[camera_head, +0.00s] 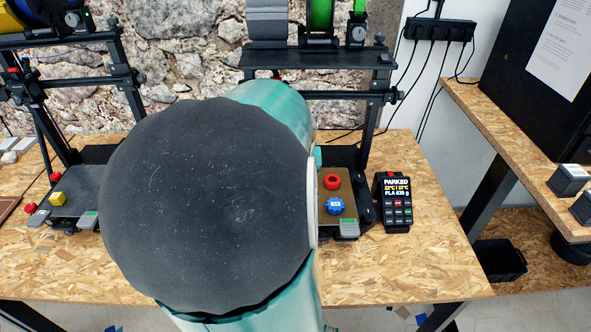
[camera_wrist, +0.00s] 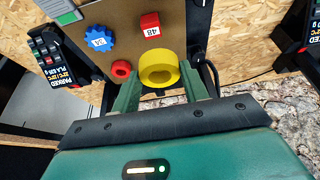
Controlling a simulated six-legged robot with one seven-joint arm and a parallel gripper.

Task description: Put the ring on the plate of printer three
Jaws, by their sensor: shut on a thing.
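A yellow ring (camera_wrist: 158,58) is between the two green fingers of my gripper (camera_wrist: 165,72) in the wrist view, and the gripper is shut on it. The ring is over the edge of a brown printer plate (camera_wrist: 122,42); I cannot tell whether it touches the plate. A red ring (camera_wrist: 121,69), a red block marked 48 (camera_wrist: 150,25) and a blue gear (camera_wrist: 99,38) lie on that plate. In the head view, the plate (camera_head: 343,188) shows at right of my arm, which hides my gripper and the yellow ring. No printer number is readable.
A display reading PARKED (camera_head: 393,202) stands right of the plate. The front right of the wooden table (camera_head: 400,265) is clear. A side table (camera_head: 525,155) stands at right.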

